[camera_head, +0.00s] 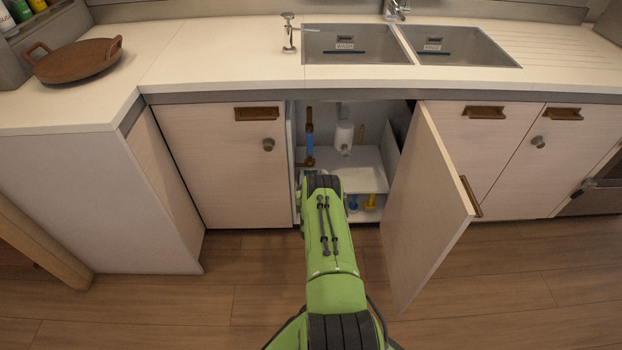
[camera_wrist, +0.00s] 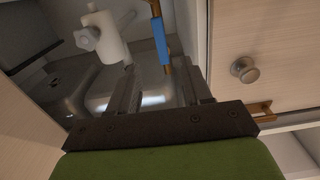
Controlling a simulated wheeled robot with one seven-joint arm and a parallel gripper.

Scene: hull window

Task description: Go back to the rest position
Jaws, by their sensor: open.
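My gripper (camera_wrist: 160,72) is open in the wrist view, with its two dark fingers apart and nothing between them. It points into the open cabinet under the sink. My green arm reaches to the cabinet opening in the head view, and its front part hides the gripper there. A blue-sleeved pipe with copper-coloured ends (camera_head: 310,142) stands at the left inside the cabinet; its blue part also shows beyond the fingers in the wrist view (camera_wrist: 161,42). A white cylindrical fitting (camera_head: 344,132) hangs to its right. I cannot tell whether the gripper touches anything.
The open cabinet door (camera_head: 430,205) stands out close to the right of my arm. A closed door (camera_head: 225,165) is on the left. The white counter (camera_head: 215,60) overhangs the opening. Blue and yellow items (camera_head: 370,202) sit low in the cabinet. The wooden floor is clear.

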